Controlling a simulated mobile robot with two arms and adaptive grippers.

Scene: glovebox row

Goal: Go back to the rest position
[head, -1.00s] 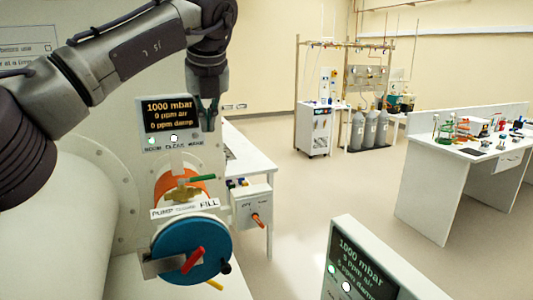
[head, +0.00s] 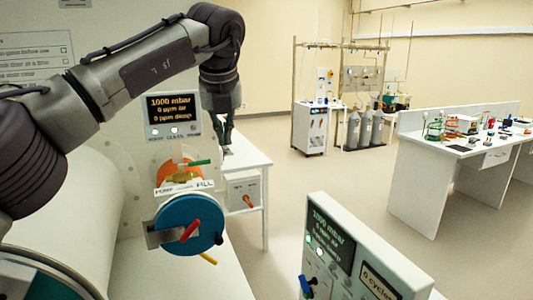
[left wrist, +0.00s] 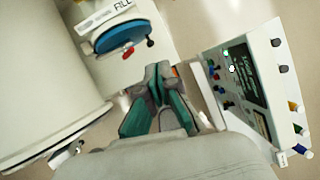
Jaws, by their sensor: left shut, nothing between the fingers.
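My left gripper (head: 225,135) hangs from the arm that comes in from the left, just right of the glovebox display. It points down, and its fingers are together with nothing between them. In the left wrist view the closed green-padded fingers (left wrist: 160,90) are seen from behind. The gripper touches nothing that I can make out. My right gripper is not in view.
The glovebox panel has a display (head: 171,108), a FILL valve plate and a blue round door (head: 189,224) with a red handle. A second control panel (head: 345,250) stands at the front right. A bench (head: 420,180) with small items is at right. The floor between is clear.

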